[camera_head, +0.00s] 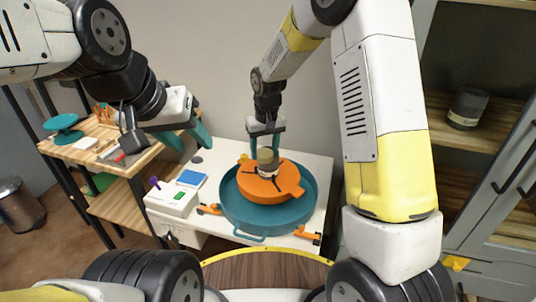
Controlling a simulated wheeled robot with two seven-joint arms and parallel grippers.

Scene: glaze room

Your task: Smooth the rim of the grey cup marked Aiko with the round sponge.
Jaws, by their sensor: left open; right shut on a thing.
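My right gripper (265,146) points down over the orange wheel head (284,184), its teal fingers shut on a round tan thing (267,155) that looks like the sponge. Just below it, a small dark grey cup (268,168) stands at the middle of the wheel head. The sponge appears to be at the cup's rim and hides it; I cannot tell if they touch. No name is readable on the cup. My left gripper (186,145) is open and empty, in the air at the left, away from the wheel.
A teal basin (238,216) surrounds the wheel head on a white table (316,167). A white control box (171,200) stands at its left. A wooden cart (70,153) with tools is further left. Another grey cup (467,108) stands in the right cabinet.

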